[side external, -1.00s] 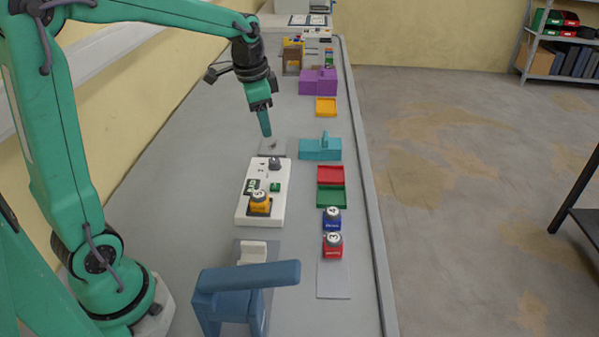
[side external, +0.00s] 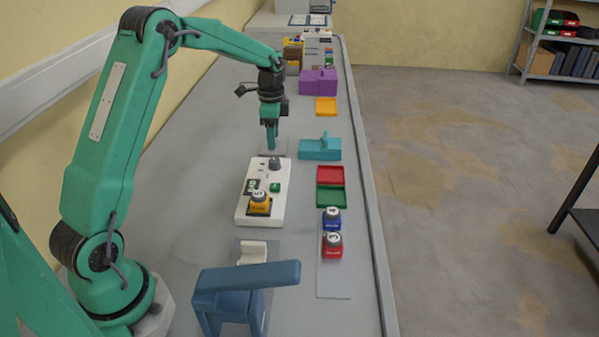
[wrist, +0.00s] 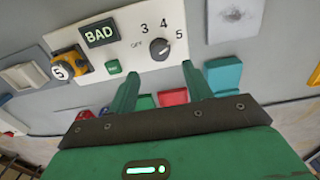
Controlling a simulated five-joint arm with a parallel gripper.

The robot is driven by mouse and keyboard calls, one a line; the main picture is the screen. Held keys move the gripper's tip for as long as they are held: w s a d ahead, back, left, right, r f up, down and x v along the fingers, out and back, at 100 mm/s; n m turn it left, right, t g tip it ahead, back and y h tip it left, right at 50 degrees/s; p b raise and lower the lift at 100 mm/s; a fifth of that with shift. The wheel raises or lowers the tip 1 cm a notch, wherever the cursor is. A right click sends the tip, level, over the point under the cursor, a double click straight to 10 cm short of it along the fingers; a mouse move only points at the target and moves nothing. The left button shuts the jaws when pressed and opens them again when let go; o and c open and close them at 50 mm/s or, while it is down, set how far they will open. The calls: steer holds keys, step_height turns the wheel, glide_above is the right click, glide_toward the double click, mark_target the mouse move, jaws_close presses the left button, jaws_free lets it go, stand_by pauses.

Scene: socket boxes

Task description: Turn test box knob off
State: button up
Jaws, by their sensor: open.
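The white test box (side external: 240,210) lies on the bench and also shows in the wrist view (wrist: 207,28). Its dark round knob (wrist: 160,49) has marks OFF, 3, 4 and 5 around it. The knob's pointer seems to face the upper right, towards 5, but is small. A yellow socket box marked 5 (wrist: 68,68) sits in the test box. My gripper (side external: 271,147) is open, pointing down just above the knob (side external: 274,163). In the wrist view, the empty gripper's fingers (wrist: 160,68) lie apart on either side below the knob.
A green button (wrist: 113,67) is beside the knob. A teal fixture (side external: 320,149), red and green trays (side external: 330,186) and blue and red socket boxes (side external: 332,232) stand to the right. A blue fixture (side external: 245,278) is in front.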

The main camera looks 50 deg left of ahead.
mark_target(274, 160)
steer(key=shift+f, duration=0.1)
steer(key=shift+f, duration=3.8)
steer(key=c, duration=1)
